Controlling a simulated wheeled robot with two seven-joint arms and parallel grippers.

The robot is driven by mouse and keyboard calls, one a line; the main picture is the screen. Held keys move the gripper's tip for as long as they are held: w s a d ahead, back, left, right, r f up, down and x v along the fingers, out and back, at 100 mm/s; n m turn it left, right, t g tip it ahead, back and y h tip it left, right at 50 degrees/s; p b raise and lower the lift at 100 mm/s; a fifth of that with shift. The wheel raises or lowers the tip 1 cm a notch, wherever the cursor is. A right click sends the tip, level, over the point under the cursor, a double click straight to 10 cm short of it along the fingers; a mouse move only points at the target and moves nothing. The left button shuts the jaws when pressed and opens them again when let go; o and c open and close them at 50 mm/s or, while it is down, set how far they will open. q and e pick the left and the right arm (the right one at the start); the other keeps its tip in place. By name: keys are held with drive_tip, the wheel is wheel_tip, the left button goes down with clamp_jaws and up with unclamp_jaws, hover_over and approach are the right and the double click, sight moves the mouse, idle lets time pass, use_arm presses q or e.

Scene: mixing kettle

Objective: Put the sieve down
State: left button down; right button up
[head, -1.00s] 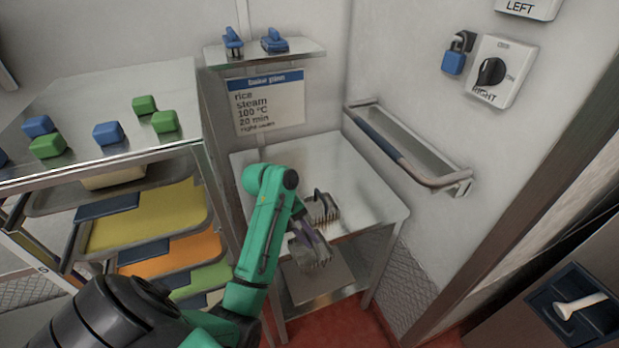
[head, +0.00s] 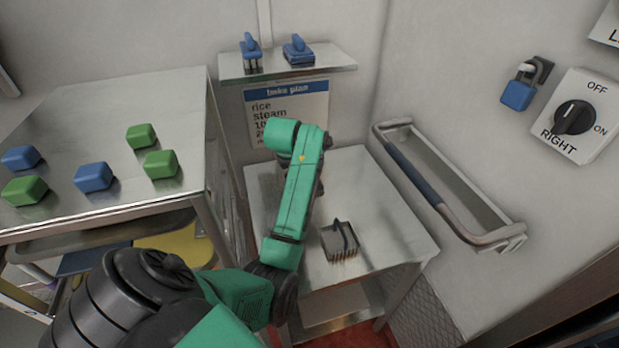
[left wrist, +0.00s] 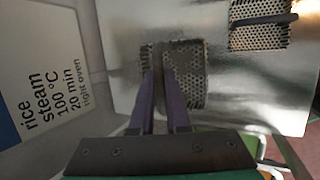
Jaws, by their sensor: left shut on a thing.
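My left gripper (left wrist: 157,78) shows in the left wrist view, its purple fingers shut on the dark handle of a perforated metal sieve (left wrist: 190,85). The held sieve is over the steel table; I cannot tell if it touches the top. In the head view my arm hides this gripper and sieve. A second, similar perforated piece with a dark handle (head: 340,241) sits on the steel table (head: 385,215); it also shows at the upper right of the left wrist view (left wrist: 260,35). My right gripper is not in view.
A wall rail (head: 450,190) runs along the table's right side. A small shelf (head: 290,64) with two blue-handled items and a bake plan sign (head: 290,105) are behind. A steel-topped rack (head: 110,110) with green and blue blocks stands left. The table's right part is clear.

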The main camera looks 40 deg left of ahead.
use_arm(q)
wheel_tip(320, 180, down, 5)
drive_tip(key=shift+s+f+p, duration=0.15)
drive_tip(key=shift+f+p, duration=0.05)
drive_tip(key=shift+p, duration=0.3)
drive_tip(key=f, duration=0.4)
drive_tip(key=w+a+f+p, duration=0.1)
drive_tip(key=f, duration=0.2)
drive_tip(key=shift+w, duration=0.1)
drive_tip(key=shift+d+f, duration=0.1)
drive_tip(key=shift+s, duration=0.2)
drive_tip(key=shift+f, duration=0.1)
drive_tip(key=c, duration=0.9)
unclamp_jaws()
drive_tip(key=shift+w, duration=0.1)
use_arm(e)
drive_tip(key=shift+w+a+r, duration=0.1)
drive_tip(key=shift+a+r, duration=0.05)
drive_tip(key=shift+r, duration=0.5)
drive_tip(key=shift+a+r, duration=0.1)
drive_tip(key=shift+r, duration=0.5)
